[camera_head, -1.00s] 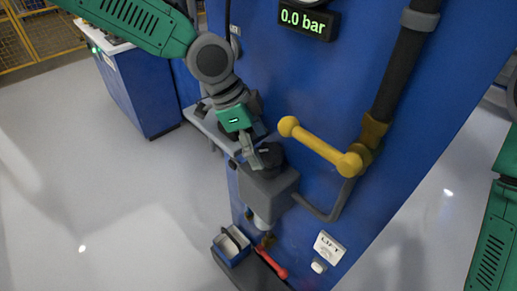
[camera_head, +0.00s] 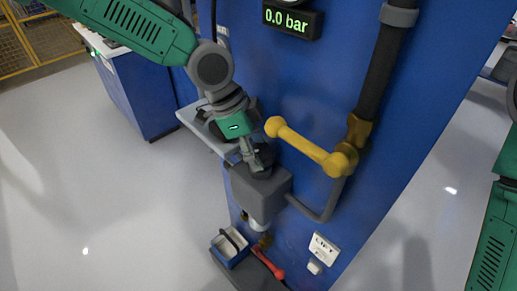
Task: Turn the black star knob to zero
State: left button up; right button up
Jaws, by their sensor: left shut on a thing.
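The black star knob (camera_head: 262,157) sits on top of a grey box-shaped regulator (camera_head: 262,192) mounted on the blue machine panel. My left gripper (camera_head: 256,160) points down at the knob and is shut on it, covering part of it. The knob's markings cannot be made out. A display (camera_head: 292,20) at the top of the panel reads 0.0 bar in green. Of my right arm only green links show at the right edge; its gripper is out of view.
A yellow lever (camera_head: 308,147) sticks out right of the knob, on a dark vertical pipe (camera_head: 388,62). A grey shelf (camera_head: 208,133) is behind my left gripper. Below are a small blue bin (camera_head: 231,248), a red handle (camera_head: 268,263) and a LIFT label (camera_head: 323,249).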

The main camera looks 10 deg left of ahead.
pick_arm(q)
jog(key=shift+n, duration=0.3)
jog(key=n+t, duration=0.1)
jog(key=n, duration=0.2)
jog(key=shift+s, duration=0.1)
jog(key=shift+d+n+t+y, duration=0.1)
jog(key=shift+n+t+y, duration=0.4)
jog(key=shift+n, duration=0.7)
jog(key=o, duration=1.2)
jog(key=shift+c, duration=0.2)
jog(key=shift+d, duration=0.15)
jog(key=shift+r, duration=0.1)
